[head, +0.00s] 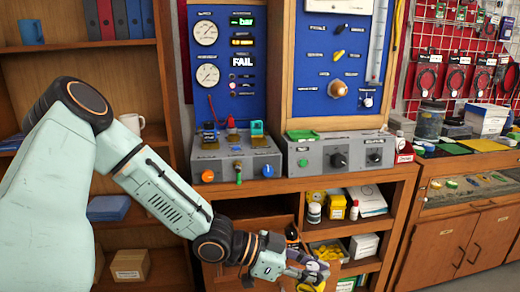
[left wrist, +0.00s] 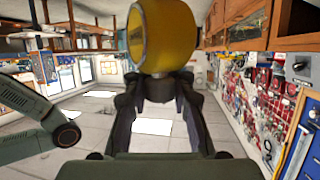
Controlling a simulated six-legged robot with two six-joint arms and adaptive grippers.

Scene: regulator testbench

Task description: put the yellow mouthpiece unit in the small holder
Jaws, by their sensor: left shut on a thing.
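My left gripper (head: 316,272) is low in front of the bench's open shelves in the head view. In the left wrist view, the left gripper (left wrist: 160,88) is shut on the yellow mouthpiece unit (left wrist: 165,36), around its narrow grey stem. The round yellow body stands out beyond the fingertips. In the head view the unit is mostly hidden by the gripper and too small to make out. I cannot pick out the small holder with certainty in either view. My right gripper is not in view.
The bench top carries a grey control box (head: 235,164) at left and another (head: 338,155) at right. Below, shelves hold a yellow box (head: 337,206), a white bottle (head: 314,212) and a bin of yellow parts (head: 327,252). A wooden cabinet (head: 468,240) stands at right.

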